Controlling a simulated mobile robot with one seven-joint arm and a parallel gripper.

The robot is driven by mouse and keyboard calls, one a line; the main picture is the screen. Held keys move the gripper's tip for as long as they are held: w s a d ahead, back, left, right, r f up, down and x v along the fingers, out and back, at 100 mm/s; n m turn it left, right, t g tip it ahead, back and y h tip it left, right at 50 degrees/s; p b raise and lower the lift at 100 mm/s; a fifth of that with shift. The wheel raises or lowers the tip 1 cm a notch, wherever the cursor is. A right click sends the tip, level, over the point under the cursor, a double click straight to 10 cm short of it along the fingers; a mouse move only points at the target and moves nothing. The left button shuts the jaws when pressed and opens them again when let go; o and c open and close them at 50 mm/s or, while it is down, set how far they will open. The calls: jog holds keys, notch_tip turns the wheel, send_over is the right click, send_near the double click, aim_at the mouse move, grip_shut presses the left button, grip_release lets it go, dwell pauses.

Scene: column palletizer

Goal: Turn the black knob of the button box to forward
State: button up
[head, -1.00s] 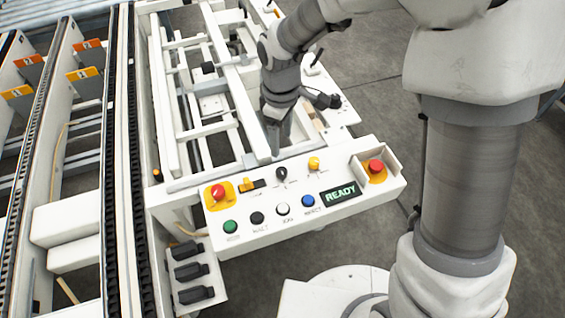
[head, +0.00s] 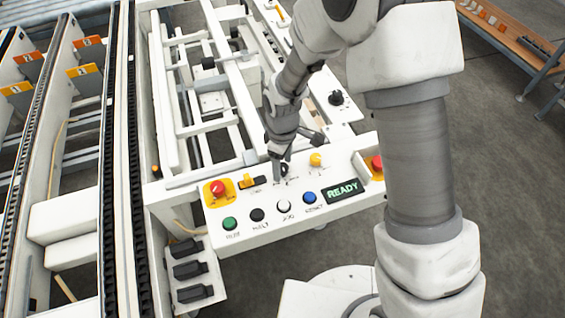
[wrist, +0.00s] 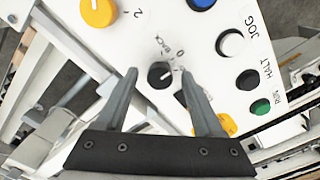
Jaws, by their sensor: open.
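The button box (head: 337,168) is a white sloped panel in the middle of the head view. Its black knob (head: 284,169) sits in the upper row, partly hidden by my gripper (head: 281,163). In the wrist view the black knob (wrist: 158,77) lies between the tips of my open gripper (wrist: 159,74), with a visible gap at the left finger. The knob's white mark points toward the right finger, near the "0" label. "BACK" is printed above the knob; any other label there is hidden or unreadable. I cannot tell how far down the fingertips reach beside the knob.
A yellow knob (head: 316,160) is right of the black one. Green, black, white and blue buttons line the front beside a "READY" display (head: 342,191). Machine frame rails stand behind.

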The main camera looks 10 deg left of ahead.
grip_shut()
jog(key=shift+m, duration=0.3)
jog(key=m+b, duration=0.1)
jog(key=m, duration=0.3)
jog(key=shift+m, duration=2.4)
grip_release()
